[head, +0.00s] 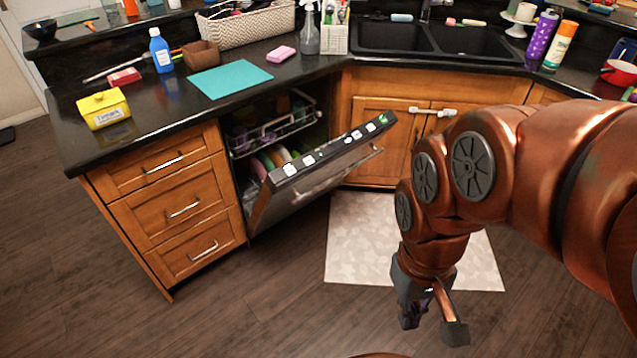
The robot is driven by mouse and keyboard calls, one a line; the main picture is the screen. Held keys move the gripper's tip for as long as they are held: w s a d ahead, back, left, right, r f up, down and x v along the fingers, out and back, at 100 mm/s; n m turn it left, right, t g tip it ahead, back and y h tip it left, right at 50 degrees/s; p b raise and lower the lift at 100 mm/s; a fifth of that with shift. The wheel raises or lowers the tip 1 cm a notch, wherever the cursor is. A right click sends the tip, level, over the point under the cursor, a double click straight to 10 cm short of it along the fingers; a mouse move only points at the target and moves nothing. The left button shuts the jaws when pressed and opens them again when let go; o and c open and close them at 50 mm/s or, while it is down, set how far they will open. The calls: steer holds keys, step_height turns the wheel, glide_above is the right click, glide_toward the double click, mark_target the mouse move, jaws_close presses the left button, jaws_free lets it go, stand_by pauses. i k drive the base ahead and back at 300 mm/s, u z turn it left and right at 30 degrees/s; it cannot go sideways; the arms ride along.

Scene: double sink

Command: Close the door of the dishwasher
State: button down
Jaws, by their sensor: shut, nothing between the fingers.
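The dishwasher door (318,183) is partly open and tilts outward from the cabinet, with its control strip and several buttons along the top edge. Behind it, the dishwasher rack (275,132) shows, with plates (268,160) lower inside. My gripper (431,333) points down at the lower middle right, above the floor. It is shut and holds nothing. It is apart from the door, to the right of it and nearer to the camera.
A pale mat (360,240) lies on the floor before the sink cabinet (375,125). Wooden drawers (180,208) stand left of the dishwasher. The dark counter (225,105) holds bottles, a basket and a teal mat. Open floor lies in front of the door.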

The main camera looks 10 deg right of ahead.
mark_target(281, 196)
steer(key=z, duration=0.05)
steer(key=k, duration=1.25)
steer(key=u, duration=0.85)
steer(key=i, duration=0.6)
steer(key=u, duration=0.7)
steer(key=i, duration=0.7)
steer(key=z, duration=0.6)
steer(key=i, duration=0.5)
steer(key=z, duration=0.45)
